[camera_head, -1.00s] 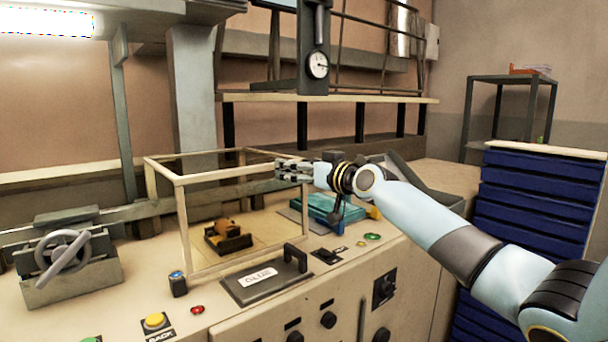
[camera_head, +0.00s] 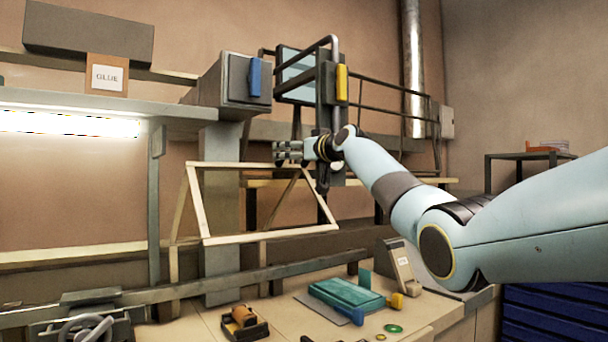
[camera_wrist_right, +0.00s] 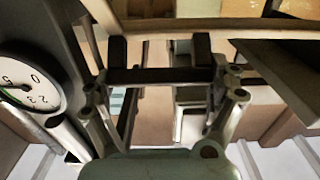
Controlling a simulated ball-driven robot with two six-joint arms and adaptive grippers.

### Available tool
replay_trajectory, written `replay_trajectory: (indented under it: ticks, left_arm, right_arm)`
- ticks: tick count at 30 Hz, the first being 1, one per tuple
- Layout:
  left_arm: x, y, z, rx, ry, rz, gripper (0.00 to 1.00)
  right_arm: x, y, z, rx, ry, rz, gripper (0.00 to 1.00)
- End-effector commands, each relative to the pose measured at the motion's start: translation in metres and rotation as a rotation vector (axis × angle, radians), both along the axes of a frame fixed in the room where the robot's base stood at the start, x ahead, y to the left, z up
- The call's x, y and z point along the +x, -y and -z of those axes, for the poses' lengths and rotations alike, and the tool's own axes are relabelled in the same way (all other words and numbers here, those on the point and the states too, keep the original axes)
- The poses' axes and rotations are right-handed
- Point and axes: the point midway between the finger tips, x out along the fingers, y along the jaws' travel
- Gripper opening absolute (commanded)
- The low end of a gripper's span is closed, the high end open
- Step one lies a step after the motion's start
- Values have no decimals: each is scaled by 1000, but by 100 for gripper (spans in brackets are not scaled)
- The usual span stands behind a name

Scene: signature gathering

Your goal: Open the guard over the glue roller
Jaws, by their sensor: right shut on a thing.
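The guard (camera_head: 270,235) is an open frame of pale beige bars. In the head view it stands swung up and tilted, its lower edge well above the counter. My right gripper (camera_head: 283,152) is at the upper edge of the guard, near its right corner, and is shut on it. In the right wrist view, the fingers (camera_wrist_right: 160,55) flank a dark crossbar, and a pale bar (camera_wrist_right: 200,24) runs just beyond them. The glue roller (camera_head: 243,316), an orange-brown piece in a black holder, sits uncovered on the counter. My left gripper is not in view.
A teal tray (camera_head: 345,293) and a tilted labelled block (camera_head: 402,262) stand on the counter to the right. A gauge (camera_wrist_right: 30,88) on a dark post is close beside the right gripper. A lamp shelf (camera_head: 70,123) and a grey box (camera_head: 245,80) hang above.

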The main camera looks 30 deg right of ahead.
Motion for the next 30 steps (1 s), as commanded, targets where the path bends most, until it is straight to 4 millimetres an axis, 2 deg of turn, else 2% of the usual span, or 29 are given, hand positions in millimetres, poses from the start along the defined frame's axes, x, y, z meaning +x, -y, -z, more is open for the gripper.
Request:
replay_trajectory:
  ticks: [7, 21, 22, 24, 30]
  left_arm:
    - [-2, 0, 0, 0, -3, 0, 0]
    - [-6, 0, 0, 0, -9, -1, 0]
    - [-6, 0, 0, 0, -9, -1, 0]
    - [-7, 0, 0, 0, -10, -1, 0]
    - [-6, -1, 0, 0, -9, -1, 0]
  right_arm:
    - [12, -1, -15, -1, -2, 1, 33]
    - [15, -1, -15, -3, -8, 0, 33]
    - [15, -1, -15, -3, -8, 0, 93]
    - [15, -1, -15, -3, -8, 0, 100]
    - [14, -1, -16, -1, -5, 0, 100]
